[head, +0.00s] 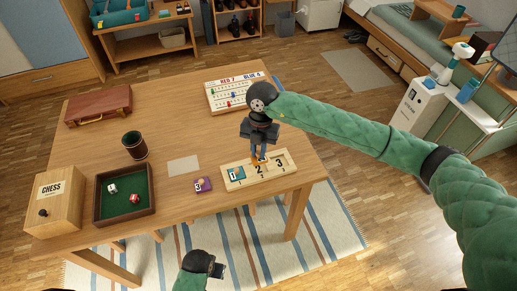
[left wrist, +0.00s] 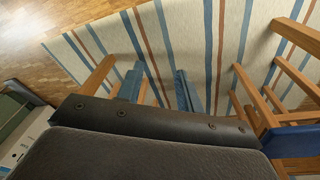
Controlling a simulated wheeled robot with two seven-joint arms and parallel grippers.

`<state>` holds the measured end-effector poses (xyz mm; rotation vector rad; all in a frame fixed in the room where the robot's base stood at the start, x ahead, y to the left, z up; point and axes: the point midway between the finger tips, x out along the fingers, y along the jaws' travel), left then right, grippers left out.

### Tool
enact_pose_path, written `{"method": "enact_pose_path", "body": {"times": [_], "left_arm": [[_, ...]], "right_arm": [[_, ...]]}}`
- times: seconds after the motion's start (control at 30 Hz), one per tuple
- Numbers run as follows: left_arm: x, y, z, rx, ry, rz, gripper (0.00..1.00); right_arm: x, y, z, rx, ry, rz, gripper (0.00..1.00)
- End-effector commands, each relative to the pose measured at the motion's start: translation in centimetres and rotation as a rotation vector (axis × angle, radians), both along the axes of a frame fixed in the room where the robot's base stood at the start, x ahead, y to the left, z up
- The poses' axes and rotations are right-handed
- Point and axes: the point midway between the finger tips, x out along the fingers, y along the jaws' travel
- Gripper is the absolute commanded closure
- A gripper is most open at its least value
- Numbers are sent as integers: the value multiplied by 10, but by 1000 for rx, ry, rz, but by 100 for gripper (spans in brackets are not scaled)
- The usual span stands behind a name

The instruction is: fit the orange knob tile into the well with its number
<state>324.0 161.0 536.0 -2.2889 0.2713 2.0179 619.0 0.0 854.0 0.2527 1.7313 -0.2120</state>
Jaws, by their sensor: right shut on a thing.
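The wooden well board (head: 232,184) lies near the front right of the table, with wells numbered 1, 2 and 3. A teal tile (head: 238,174) sits at well 1. My right gripper (head: 259,156) points down over the middle of the board, shut on the orange knob tile (head: 262,161). The tile is at well 2 and mostly hidden by the fingers; I cannot tell whether it is seated. A purple tile (head: 203,185) marked 3 lies on the table left of the board. My left gripper (left wrist: 157,90) is open and empty, in front of the table over the rug.
On the table (head: 215,145) are a dice tray (head: 124,218), a dark cup (head: 134,145), a chess box (head: 53,203), a brown case (head: 98,105), a pale card (head: 183,166) and a score board (head: 215,97). The table's front edge runs close to the well board.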

Motion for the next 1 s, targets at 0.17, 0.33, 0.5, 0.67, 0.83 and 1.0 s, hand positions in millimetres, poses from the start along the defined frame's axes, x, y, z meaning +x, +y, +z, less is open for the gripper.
{"method": "enact_pose_path", "body": {"times": [0.17, 0.33, 0.5, 0.67, 0.83, 1.0], "left_arm": [[1, -1, 14, -3, -3, 0, 64], [0, -2, 27, -6, -2, 1, 64], [-4, -3, 39, -8, 4, 1, 64], [-8, -4, 51, -11, 7, 1, 64], [-5, -5, 66, -15, 1, 2, 64], [-3, -6, 79, -18, -5, 4, 64]], "right_arm": [[0, 0, -6, 0, 0, 0, 100], [0, 0, -11, 0, 0, 0, 100], [0, 0, -16, 0, 0, 0, 100], [0, 0, -21, 0, 0, 0, 100], [0, 0, -25, 0, 0, 0, 100], [0, 0, -27, 0, 0, 0, 100]]}}
